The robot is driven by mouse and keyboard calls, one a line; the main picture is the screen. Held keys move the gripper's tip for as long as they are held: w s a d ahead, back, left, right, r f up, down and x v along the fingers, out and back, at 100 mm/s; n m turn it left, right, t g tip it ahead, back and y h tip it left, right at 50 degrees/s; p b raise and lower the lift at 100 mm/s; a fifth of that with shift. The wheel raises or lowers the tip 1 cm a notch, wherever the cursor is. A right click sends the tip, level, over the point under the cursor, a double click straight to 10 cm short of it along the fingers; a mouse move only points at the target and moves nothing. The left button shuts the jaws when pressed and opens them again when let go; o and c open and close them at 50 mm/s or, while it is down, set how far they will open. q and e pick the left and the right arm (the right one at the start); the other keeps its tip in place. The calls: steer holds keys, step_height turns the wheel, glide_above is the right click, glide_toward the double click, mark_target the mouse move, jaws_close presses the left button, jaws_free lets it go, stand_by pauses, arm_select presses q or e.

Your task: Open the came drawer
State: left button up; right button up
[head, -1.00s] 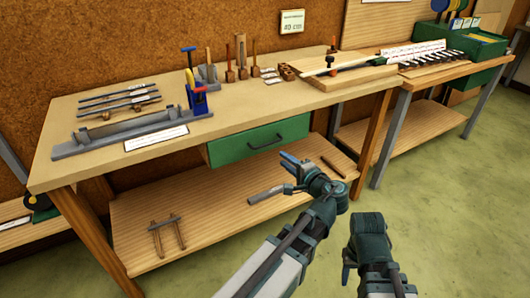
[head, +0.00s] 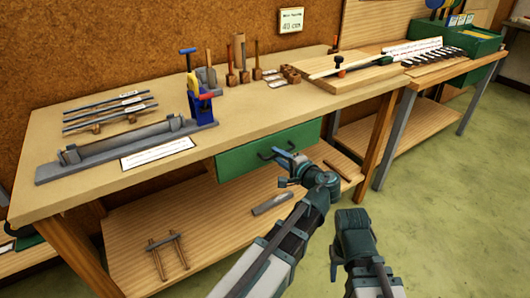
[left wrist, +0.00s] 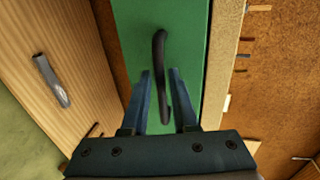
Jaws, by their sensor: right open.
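The green came drawer (head: 236,164) sits under the bench top, its front looking about level with the bench edge. Its dark bar handle is partly covered by my left gripper in the head view; in the left wrist view the handle (left wrist: 160,60) runs lengthwise down the green front. My left gripper (head: 272,155) is open at the handle. In the left wrist view its two fingers (left wrist: 159,74) stand on either side of the handle's lower part, with gaps beside it. My right gripper (head: 334,272) is open and empty, low in front of the bench, away from the drawer.
The bench top (head: 225,120) holds a grey trough tool (head: 115,148), a blue vise-like tool (head: 200,105), lead strips and a wooden board (head: 345,80). The lower shelf (head: 215,225) holds a grey bar (head: 272,204) and a small wooden frame. Green floor lies open at right.

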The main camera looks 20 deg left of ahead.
arm_select(q)
steer(key=shift+w+a+f, duration=0.1)
steer(key=shift+w+a, duration=0.2)
jaws_close()
stand_by(1.3)
